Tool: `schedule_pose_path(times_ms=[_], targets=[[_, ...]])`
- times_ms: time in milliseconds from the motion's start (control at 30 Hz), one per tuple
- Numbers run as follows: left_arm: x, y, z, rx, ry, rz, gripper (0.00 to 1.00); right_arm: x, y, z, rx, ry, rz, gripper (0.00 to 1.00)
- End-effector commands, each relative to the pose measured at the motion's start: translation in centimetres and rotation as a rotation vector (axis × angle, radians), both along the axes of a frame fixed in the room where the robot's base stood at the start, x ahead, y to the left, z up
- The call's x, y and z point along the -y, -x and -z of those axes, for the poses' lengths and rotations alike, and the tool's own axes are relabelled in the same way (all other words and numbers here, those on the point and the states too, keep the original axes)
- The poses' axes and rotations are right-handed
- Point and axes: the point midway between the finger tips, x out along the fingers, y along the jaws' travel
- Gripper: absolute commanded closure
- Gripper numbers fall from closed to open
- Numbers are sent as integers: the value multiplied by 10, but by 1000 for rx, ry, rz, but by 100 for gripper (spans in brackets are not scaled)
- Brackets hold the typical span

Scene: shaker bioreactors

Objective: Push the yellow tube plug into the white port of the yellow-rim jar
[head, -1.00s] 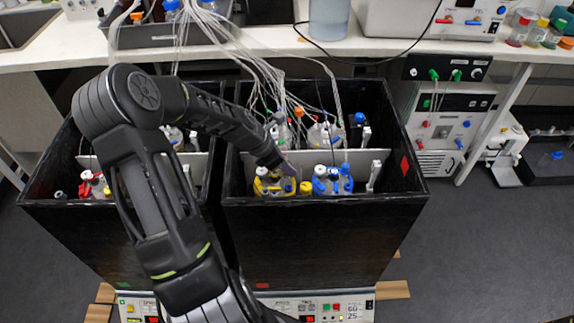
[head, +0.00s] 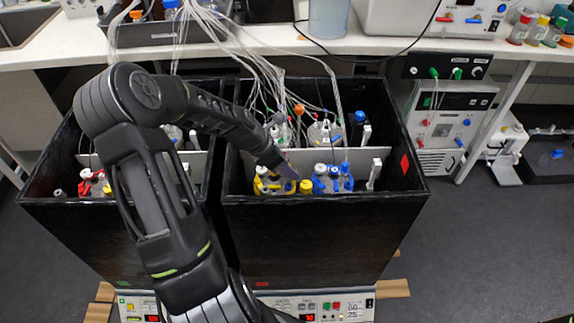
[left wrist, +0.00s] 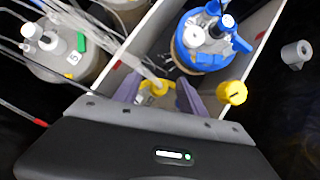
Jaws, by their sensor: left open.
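The yellow-rim jar (head: 266,187) stands in the front part of the right black box, left of the blue-rim jar (head: 332,180). My left gripper (head: 288,170) is open and low over the yellow-rim jar. In the left wrist view its two purple fingers (left wrist: 158,92) stand apart on either side of a small yellow piece (left wrist: 156,88), where a pale tube ends. I cannot tell whether this piece is the tube plug or part of the rim. The white port cannot be made out; my gripper hides much of the jar. My right gripper is out of view.
A yellow cap (left wrist: 232,92) stands close to the right finger, and the blue-rim jar shows beyond it. A pale divider (head: 376,156) crosses the box behind the front jars. Several thin tubes (head: 262,70) hang in from the bench. A grey cylinder (left wrist: 296,54) stands at the right.

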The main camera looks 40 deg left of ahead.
Motion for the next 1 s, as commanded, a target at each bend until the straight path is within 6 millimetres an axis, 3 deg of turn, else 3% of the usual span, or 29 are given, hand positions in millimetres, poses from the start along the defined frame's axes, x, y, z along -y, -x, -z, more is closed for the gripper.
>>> schedule_pose_path(times_ms=[267, 700, 1000], targets=[[-3, 4, -8, -1, -1, -1, 52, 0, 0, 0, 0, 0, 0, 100], [-18, 33, -62, -1, -2, -1, 52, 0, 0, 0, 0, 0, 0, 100], [-18, 36, -67, 0, 0, 0, 52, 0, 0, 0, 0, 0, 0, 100]])
